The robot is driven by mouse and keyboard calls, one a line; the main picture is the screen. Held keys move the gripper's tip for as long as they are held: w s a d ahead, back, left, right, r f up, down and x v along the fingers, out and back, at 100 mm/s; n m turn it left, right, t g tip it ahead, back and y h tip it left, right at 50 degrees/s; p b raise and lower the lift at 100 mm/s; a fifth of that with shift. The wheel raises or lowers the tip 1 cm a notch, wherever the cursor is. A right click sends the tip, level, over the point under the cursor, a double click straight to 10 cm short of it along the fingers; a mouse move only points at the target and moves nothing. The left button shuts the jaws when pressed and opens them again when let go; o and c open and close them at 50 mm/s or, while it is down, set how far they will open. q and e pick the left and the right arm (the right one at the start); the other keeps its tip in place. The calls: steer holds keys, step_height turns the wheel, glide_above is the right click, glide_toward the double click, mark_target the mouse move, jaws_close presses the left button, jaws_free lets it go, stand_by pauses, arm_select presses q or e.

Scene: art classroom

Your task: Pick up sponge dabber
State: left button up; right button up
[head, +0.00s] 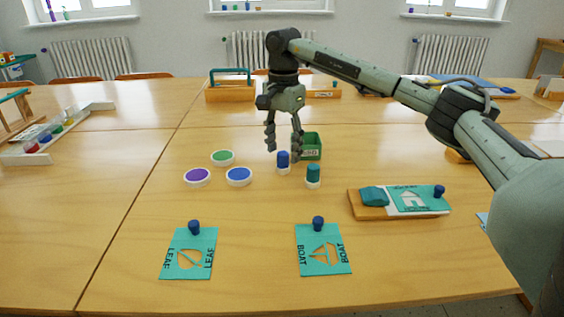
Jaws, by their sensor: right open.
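Two small upright dabber-like pieces stand mid-table in the head view. The gripper holds nothing that I can see. My left gripper is not in view.
Purple (197,177), green (223,157) and blue (239,176) paint pots stand to the left. A green box (312,147) is close behind the gripper. Leaf (203,266) and boat (335,266) stencils lie in front. A wooden board (370,210) with a house stencil lies right.

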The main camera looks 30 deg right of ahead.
mark_target(283, 153)
step_height(283, 153, down, 3)
steer(key=shift+w+f, duration=0.1)
steer(key=shift+f, duration=0.1)
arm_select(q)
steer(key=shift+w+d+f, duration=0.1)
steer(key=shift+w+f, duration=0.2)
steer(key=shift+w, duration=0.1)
arm_select(e)
steer(key=shift+c, duration=0.4)
steer(key=shift+c, duration=1.1)
steer(key=c, duration=0.7)
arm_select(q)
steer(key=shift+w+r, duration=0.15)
arm_select(e)
steer(key=shift+c, duration=0.2)
steer(key=shift+r, duration=0.1)
